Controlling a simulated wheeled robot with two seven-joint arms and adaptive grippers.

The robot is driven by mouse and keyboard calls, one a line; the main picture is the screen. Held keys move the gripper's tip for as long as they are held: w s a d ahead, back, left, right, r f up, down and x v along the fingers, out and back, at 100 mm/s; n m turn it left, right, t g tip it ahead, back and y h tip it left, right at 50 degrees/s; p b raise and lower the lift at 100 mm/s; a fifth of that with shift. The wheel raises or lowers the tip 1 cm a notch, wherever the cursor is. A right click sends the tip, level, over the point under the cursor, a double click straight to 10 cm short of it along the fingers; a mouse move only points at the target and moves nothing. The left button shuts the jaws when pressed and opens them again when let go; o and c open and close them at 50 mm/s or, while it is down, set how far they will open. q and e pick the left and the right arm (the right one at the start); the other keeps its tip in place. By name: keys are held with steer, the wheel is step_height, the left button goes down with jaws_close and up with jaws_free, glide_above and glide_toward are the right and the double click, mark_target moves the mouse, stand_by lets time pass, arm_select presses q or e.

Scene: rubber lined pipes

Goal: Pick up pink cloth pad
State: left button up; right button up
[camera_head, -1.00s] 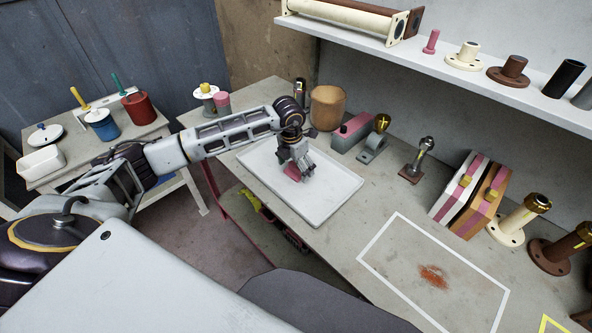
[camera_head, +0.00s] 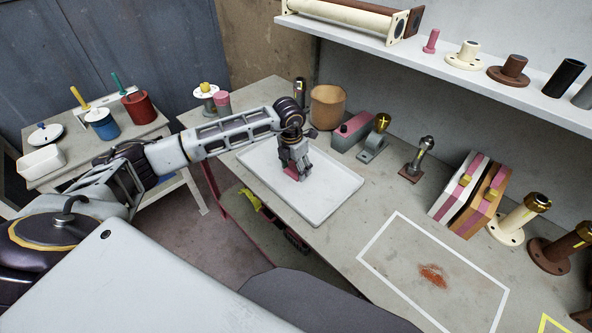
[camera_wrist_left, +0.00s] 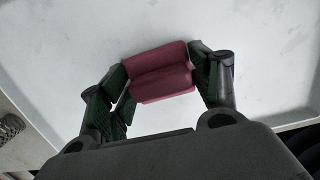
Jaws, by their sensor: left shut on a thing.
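The pink cloth pad (camera_wrist_left: 160,74) shows in the left wrist view as a folded, dark pink piece between the two fingers of my left gripper (camera_wrist_left: 160,85). The fingers press on its two ends. In the head view my left gripper (camera_head: 294,176) points down over the white tray (camera_head: 330,204), and only a small pink part of the pad (camera_head: 289,172) shows beside the fingers. The pad is at or just above the tray floor; I cannot tell whether it touches. My right gripper is not in view.
A tan pot (camera_head: 328,107) and a grey block with a pink top (camera_head: 352,130) stand behind the tray. A metal fitting on a brown base (camera_head: 412,173) stands to the right. A white outlined area (camera_head: 433,275) with a reddish-brown stain is otherwise clear.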

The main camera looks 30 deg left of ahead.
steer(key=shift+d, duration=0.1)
arm_select(q)
steer(key=shift+r, duration=0.55)
step_height(320, 180, up, 8)
steer(key=shift+f+b, duration=0.15)
steer(key=shift+b, duration=0.25)
steer(key=shift+r, duration=0.6)
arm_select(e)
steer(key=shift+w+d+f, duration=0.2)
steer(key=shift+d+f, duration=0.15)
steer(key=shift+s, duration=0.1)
